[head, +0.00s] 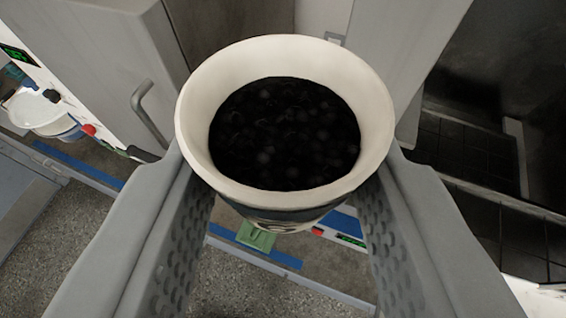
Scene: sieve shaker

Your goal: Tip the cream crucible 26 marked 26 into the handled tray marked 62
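The cream crucible (200,110) fills the middle of the head view, seen from above at a slant. It has a wide cream rim and a dark band lower down; black lumpy material (285,135) lies inside it. My gripper (285,190) has one finger on each side of the crucible, and both fingers press against its wall. The crucible is held up above the floor, roughly upright. Its number is mostly hidden from this angle. I cannot make out a handled tray marked 62 in this view.
A grey cabinet with a bar handle (148,115) stands behind to the left. A white machine with a bowl (40,112) and a green display is at the far left. Dark shelving (470,150) stands at the right. A small green object (256,236) shows below the crucible.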

